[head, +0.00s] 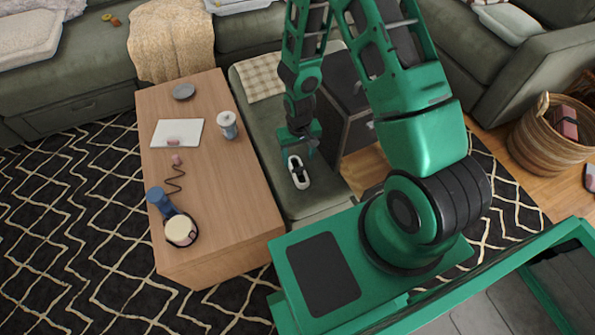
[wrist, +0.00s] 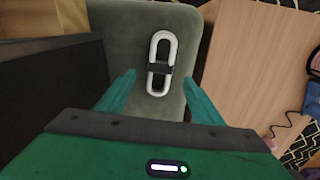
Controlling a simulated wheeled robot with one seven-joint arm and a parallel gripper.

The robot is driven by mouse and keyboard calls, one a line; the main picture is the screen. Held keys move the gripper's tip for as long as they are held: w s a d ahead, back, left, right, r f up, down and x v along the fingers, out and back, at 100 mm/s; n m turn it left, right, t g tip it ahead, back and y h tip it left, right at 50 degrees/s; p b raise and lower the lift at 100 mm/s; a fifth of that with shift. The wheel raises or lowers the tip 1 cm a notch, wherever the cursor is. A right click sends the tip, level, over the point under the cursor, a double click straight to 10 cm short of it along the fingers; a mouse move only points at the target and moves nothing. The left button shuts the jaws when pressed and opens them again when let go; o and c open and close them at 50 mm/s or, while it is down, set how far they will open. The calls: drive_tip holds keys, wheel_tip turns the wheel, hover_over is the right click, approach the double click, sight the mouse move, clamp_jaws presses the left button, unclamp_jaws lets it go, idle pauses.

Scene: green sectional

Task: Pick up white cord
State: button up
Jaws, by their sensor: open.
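The white cord (head: 299,172) is a looped, elongated bundle with a dark band around its middle. It lies on the green ottoman-like cushion (head: 318,205) beside the wooden table. In the wrist view the cord (wrist: 152,52) lies lengthwise, with its near end between and a little beyond my fingertips. My gripper (head: 301,153) is open and points down above the cushion by the cord. In the wrist view both green fingers of my gripper (wrist: 159,88) are spread apart with nothing held. The height of the fingers above the cord is hard to tell.
A dark cabinet (head: 343,100) stands close on the right. A wicker basket (head: 545,138) is farther right.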

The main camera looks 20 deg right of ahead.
sight(298, 169)
drive_tip(key=shift+f, duration=3.15)
drive_tip(key=shift+c, duration=0.2)
drive_tip(key=c, duration=1.1)
drive_tip(key=shift+r, duration=0.2)
